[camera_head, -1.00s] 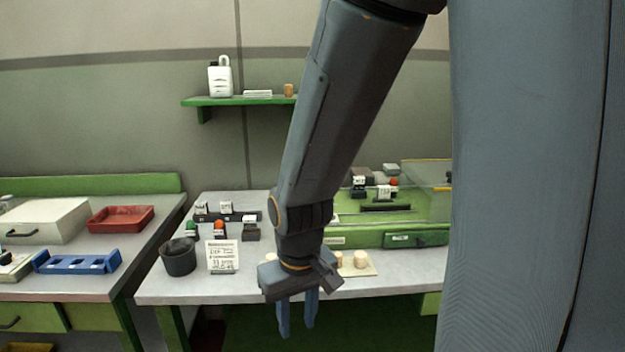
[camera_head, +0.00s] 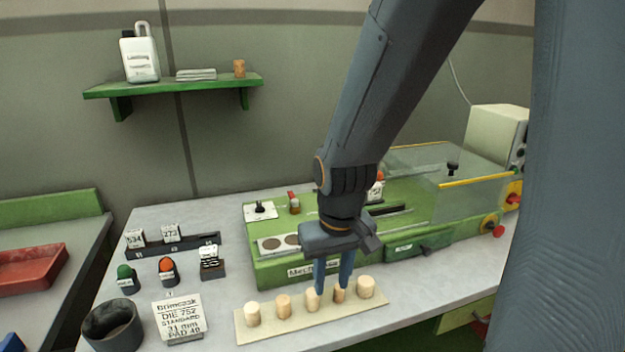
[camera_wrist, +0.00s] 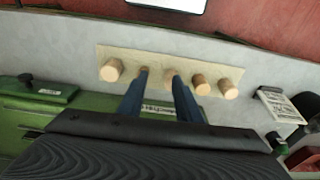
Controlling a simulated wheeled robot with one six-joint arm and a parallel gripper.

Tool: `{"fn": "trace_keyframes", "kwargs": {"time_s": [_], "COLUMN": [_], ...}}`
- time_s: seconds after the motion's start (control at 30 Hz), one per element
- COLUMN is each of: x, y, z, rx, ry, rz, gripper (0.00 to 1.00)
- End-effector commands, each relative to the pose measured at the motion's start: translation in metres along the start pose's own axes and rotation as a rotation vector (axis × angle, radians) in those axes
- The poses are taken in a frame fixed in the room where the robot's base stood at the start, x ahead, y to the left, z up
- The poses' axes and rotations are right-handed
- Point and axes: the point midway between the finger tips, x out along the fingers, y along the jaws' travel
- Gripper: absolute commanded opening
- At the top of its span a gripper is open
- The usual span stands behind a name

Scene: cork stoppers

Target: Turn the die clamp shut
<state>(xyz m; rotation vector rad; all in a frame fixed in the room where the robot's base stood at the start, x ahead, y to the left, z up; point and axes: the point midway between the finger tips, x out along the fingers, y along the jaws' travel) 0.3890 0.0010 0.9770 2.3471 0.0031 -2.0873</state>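The green machine (camera_head: 300,265) stands on the grey bench. On its top left is a white plate with a black knob (camera_head: 261,208), and beside it a small red-topped part (camera_head: 294,203). Another black knob (camera_head: 452,168) shows behind the clear guard. I cannot tell which of these is the die clamp, or whether it is shut; my arm hides part of the machine's middle. My gripper (camera_head: 334,288) points down in front of the machine, over the cork strip. In the wrist view its fingers (camera_wrist: 157,90) are apart, with no object visibly held between them.
Several corks stand on a pale strip (camera_head: 290,328) below my gripper. To the left are a dark cup (camera_head: 112,326), a label card (camera_head: 179,318), and green (camera_head: 125,278) and orange-topped (camera_head: 167,271) pieces. A green shelf (camera_head: 180,85) hangs on the wall.

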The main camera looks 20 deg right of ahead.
Motion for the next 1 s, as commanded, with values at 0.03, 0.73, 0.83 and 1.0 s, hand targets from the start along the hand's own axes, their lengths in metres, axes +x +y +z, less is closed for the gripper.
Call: {"fn": "trace_keyframes", "kwargs": {"time_s": [0.03,0.73,0.83,1.0], "x": [0.001,-0.059,-0.049,-0.023], "y": [-0.001,0.003,0.003,0.003], "z": [-0.023,-0.317,-0.32,-0.327], "rx": [-0.003,0.002,0.002,0.002], "ry": [0.019,0.274,0.273,0.272], "rz": [0.0,0.001,0.001,0.001], "gripper": [0.31,0.31,0.31,0.31]}}
